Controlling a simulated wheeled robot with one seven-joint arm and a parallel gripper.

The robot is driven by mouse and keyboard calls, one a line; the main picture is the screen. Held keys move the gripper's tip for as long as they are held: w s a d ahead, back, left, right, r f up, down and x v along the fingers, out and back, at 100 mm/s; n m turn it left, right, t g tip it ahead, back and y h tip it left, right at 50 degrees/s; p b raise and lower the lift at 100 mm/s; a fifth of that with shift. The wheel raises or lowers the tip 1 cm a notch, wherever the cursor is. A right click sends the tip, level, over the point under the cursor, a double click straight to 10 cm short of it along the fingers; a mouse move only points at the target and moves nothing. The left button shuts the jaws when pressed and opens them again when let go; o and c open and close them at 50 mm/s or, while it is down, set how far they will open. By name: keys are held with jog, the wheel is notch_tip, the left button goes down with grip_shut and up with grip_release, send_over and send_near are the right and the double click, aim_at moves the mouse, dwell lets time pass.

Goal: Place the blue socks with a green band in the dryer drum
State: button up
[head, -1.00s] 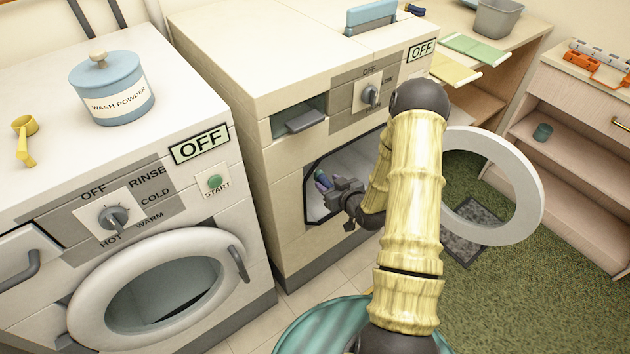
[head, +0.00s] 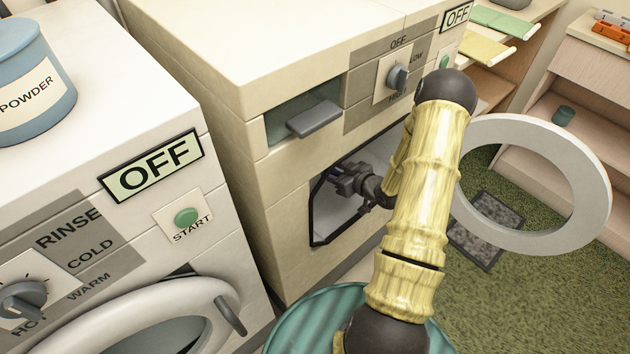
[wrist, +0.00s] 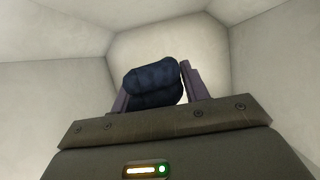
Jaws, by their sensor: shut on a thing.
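The dark blue socks (wrist: 153,78), a rolled bundle, sit between the two fingers of my gripper (wrist: 155,90) in the wrist view. No green band shows on the side I see. Pale drum walls (wrist: 55,95) surround the bundle, and it is held up inside the drum. In the head view my gripper (head: 345,183) reaches through the opening of the dryer (head: 280,195), and the socks are hidden there. The drum opening (head: 330,222) is partly covered by my arm. The round dryer door (head: 592,200) stands open to the right.
The washer (head: 150,235) with its rounded door stands close on the left, a wash powder jar (head: 30,90) on top. The opening's rim is close around my gripper. Shelves (head: 560,150) stand at the right, with a green rug (head: 500,290) on the floor.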

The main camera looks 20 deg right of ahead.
dwell(0.3)
jog(key=b, duration=0.2)
send_over(334, 197)
jog(key=shift+f, duration=3.1)
jog(key=shift+f+b, duration=0.3)
jog(key=shift+f, duration=1.6)
jog(key=shift+f, duration=0.2)
jog(key=o, duration=1)
jog(key=shift+r, duration=0.15)
